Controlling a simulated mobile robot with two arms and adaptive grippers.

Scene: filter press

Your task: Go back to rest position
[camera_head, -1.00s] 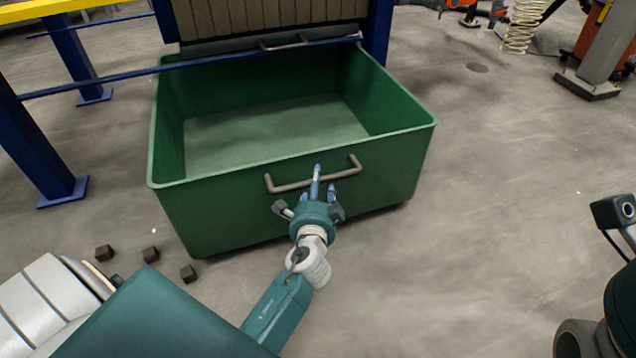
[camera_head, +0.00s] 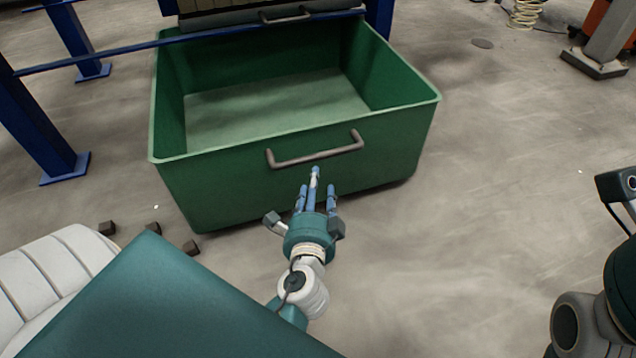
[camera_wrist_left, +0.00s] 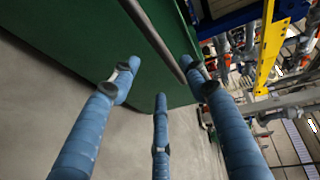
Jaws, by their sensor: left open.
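My left gripper (camera_head: 315,188) has blue fingers and is open and empty. In the head view it is just in front of the green bin (camera_head: 230,195), below the bin's brown bar handle (camera_head: 316,150). In the left wrist view the spread fingers (camera_wrist_left: 160,100) point toward the bin wall (camera_wrist_left: 75,35), and the handle (camera_wrist_left: 155,40) runs beyond them, clear of their grip. The bin is open on top and its visible floor is empty.
The blue press frame (camera_head: 45,135) stands behind and left of the bin. Several small dark blocks (camera_head: 107,228) lie on the floor at left. A grey post base (camera_head: 595,62) is at the far right. The floor (camera_head: 490,200) right of the bin is clear.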

